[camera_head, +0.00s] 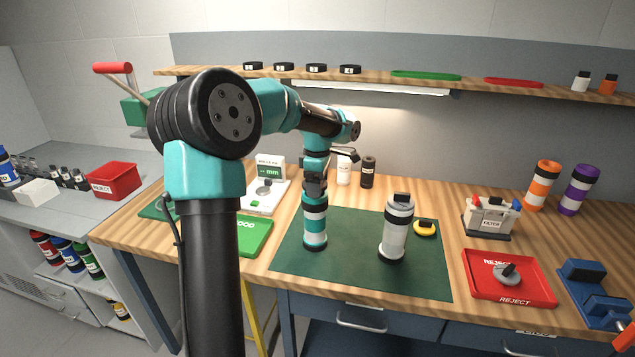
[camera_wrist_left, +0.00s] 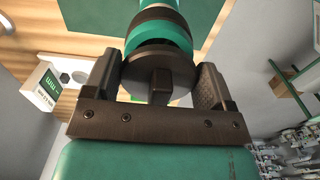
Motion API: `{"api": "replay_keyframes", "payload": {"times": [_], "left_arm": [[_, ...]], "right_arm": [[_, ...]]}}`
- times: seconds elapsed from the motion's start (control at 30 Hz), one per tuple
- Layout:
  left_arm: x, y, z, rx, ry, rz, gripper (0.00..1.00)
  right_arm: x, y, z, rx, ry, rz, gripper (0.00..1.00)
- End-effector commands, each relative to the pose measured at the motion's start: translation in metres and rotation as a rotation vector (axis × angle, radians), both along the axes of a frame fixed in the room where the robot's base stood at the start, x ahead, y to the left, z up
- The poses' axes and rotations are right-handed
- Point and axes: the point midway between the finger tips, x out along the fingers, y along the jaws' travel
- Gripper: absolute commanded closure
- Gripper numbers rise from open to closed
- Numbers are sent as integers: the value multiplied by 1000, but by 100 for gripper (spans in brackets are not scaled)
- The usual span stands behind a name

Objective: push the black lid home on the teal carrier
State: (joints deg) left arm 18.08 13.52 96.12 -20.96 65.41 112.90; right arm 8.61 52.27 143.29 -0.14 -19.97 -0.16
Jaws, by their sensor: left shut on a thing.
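The teal carrier (camera_head: 315,228), banded teal and white with a black base, stands upright on the dark green mat (camera_head: 345,275). My left gripper (camera_head: 314,192) comes down over its top. In the left wrist view the black lid (camera_wrist_left: 158,68), a round disc with a raised tab, sits between the two fingers of my left gripper (camera_wrist_left: 156,80), which is shut on its sides. The teal carrier (camera_wrist_left: 165,28) shows right behind the lid, in line with it. I cannot tell whether a gap is left between lid and carrier. My right gripper is not in view.
A white-grey carrier (camera_head: 395,235) with a black top stands to the right on the mat, beside a yellow puck (camera_head: 426,228). A red reject tray (camera_head: 509,277) lies farther right. A green tray (camera_head: 250,237) lies to the left.

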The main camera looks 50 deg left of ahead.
Motion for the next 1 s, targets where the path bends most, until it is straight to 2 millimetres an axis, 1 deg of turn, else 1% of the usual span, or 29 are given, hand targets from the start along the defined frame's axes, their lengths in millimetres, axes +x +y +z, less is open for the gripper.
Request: {"api": "replay_keyframes", "payload": {"times": [1.0], "left_arm": [[0,0,-12,0,0,0,46]], "right_arm": [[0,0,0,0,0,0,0]]}}
